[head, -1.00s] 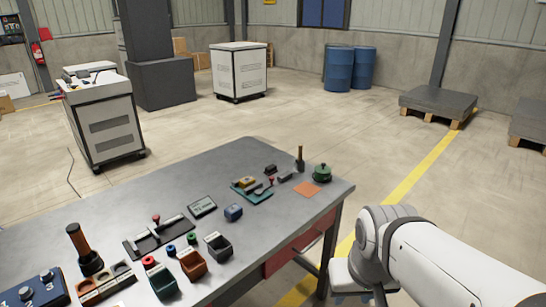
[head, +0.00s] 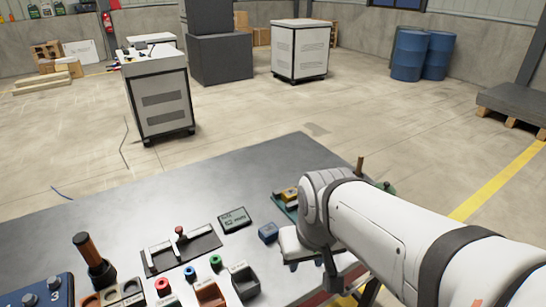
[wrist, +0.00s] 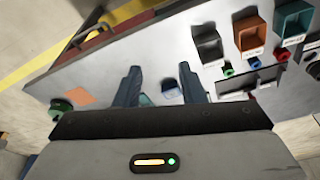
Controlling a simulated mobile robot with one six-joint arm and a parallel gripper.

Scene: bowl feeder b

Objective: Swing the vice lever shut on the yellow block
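The yellow block (head: 290,192) sits on the green vice base (head: 283,203) at the far right of the workbench in the head view. My arm covers the right part of the vice, and the lever cannot be made out. My gripper (wrist: 160,84) is open, with its two dark fingers apart and nothing between them. It hangs over the bench, nearer to me than the vice in the head view. In the wrist view a teal sliver (wrist: 145,100) shows beside the left finger, perhaps the vice's edge; the yellow block is hidden there.
A labelled plate (head: 234,219), a slide rail with a red knob (head: 180,231), and coloured rings and bins lie further left. An orange pad (wrist: 80,97) and green round object (wrist: 61,106) lie near the bench edge.

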